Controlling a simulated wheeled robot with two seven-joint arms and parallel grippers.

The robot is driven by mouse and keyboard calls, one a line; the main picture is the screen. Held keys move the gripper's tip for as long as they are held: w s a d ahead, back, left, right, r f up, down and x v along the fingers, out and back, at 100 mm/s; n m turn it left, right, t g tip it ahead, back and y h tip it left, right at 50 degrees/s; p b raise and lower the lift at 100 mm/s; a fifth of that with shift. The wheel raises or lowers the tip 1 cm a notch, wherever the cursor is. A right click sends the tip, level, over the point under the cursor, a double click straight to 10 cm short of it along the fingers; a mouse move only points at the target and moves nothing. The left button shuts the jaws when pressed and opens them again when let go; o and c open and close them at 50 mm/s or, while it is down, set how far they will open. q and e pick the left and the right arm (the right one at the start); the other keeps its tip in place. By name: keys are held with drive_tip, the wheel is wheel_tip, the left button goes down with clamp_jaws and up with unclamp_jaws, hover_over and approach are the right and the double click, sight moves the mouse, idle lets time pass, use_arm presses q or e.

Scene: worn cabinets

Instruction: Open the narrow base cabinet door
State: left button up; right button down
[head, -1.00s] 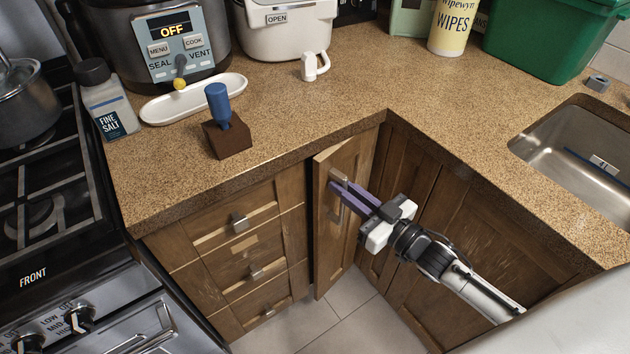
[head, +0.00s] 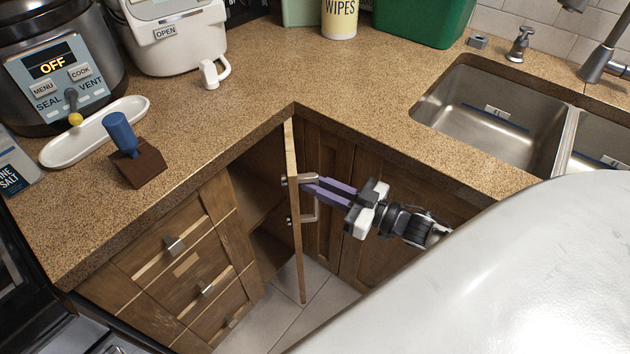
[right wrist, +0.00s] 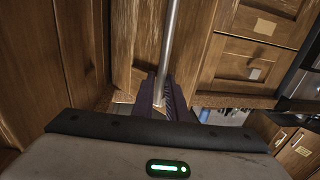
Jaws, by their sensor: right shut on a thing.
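The narrow base cabinet door (head: 294,235) stands swung out in the corner and shows nearly edge-on in the head view. The dark cabinet interior (head: 262,185) is visible to its left. A metal bar handle (head: 316,212) is on the door's right-hand face. My right gripper (head: 308,186) has its purple fingers closed on the upper part of this handle. In the right wrist view, the handle bar (right wrist: 171,45) runs down between the fingers (right wrist: 163,92). My left gripper is not in view.
A drawer stack (head: 190,270) is left of the opening. Another wooden cabinet front (head: 370,245) lies behind my right gripper. The countertop (head: 350,95) overhangs both sides, with a sink (head: 480,120) at right. Floor tiles (head: 320,300) below the door look clear.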

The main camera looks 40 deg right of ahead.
drive_tip(key=shift+w+d+r, duration=0.15)
drive_tip(key=shift+d, duration=0.2)
drive_tip(key=c, duration=2.1)
unclamp_jaws()
drive_tip(key=shift+o, duration=0.5)
drive_tip(key=shift+a, duration=0.1)
drive_tip(key=shift+a, duration=0.2)
